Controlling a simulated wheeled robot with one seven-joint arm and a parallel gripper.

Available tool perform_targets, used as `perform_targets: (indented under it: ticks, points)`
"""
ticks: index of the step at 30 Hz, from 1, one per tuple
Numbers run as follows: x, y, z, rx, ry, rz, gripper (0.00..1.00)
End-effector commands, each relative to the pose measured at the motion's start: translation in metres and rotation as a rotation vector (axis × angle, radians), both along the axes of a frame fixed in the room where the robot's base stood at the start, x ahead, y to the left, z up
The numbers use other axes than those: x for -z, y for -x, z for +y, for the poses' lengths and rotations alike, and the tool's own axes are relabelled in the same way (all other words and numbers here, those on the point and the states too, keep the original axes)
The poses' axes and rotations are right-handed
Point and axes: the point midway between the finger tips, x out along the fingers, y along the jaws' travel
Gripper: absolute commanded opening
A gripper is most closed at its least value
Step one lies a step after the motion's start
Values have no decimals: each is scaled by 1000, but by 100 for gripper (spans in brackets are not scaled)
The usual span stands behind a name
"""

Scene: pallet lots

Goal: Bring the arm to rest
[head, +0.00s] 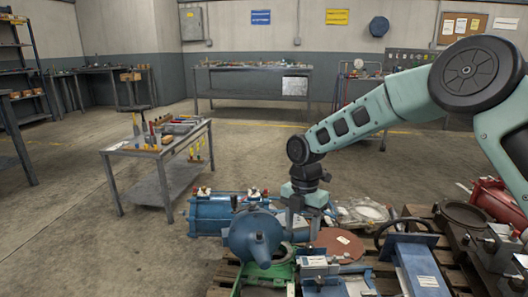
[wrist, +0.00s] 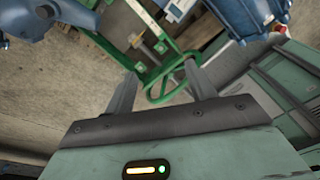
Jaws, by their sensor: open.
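My arm (head: 365,115) reaches in from the right of the head view and bends down over a pallet of machine parts. My gripper (head: 292,212) hangs at its end, close to a blue conical casting that hides part of what lies behind it. In the wrist view my gripper (wrist: 163,88) shows two grey fingers spread apart, with nothing held between them. A green metal frame (wrist: 150,75) lies beyond the fingertips. I cannot tell whether the fingers touch anything.
Below the gripper are the blue conical casting (head: 253,237), a blue cylinder (head: 212,213), a rust-red disc (head: 338,243) and a blue block (head: 418,268) on wooden pallets. A grey tool table (head: 118,160) stands at left. The floor between it and the back bench (head: 255,94) is open.

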Motion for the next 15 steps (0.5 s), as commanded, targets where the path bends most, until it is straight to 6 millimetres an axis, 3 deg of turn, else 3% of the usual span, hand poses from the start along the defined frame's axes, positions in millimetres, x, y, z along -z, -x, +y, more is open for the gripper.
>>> perform_targets:
  ticks: [1,7,15]
  points:
    - [-16,20,9,74,13,-9,55]
    - [-56,101,30,443,52,-21,55]
    - [-88,214,22,995,92,-40,55]
